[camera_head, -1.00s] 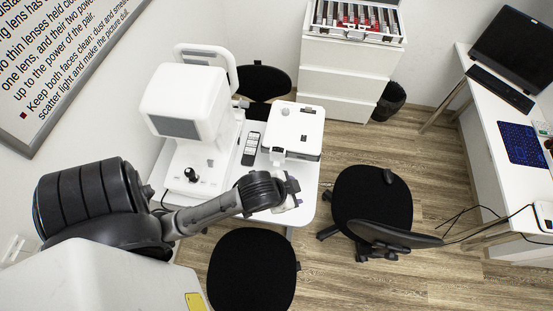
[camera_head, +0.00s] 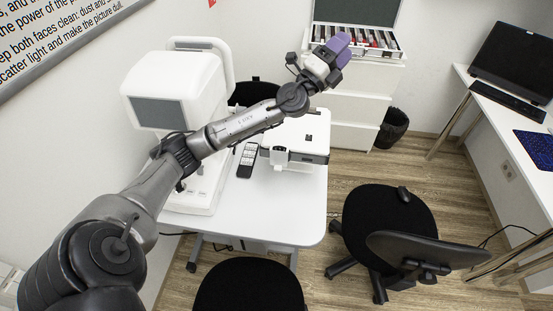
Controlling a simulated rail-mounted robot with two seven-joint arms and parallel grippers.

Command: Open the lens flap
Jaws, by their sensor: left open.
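A white box-shaped device (camera_head: 308,130) lies on the white table (camera_head: 250,222). A small white part with a dark piece (camera_head: 279,157) sticks out at its front left; this looks like the lens end, but I cannot tell whether a flap there is open or shut. My left arm reaches across the table, and its forearm and wrist hide the device's back left part. My left gripper (camera_head: 338,52), with purple fingertips, is open and looks empty. It is in the air beyond the device in the picture, apart from it. My right gripper is not in view.
A white eye-test machine (camera_head: 175,95) stands on the table's left, partly behind my arm. An open lens case (camera_head: 385,45) sits on white drawers (camera_head: 362,108). A black chair (camera_head: 385,222) stands right of the table.

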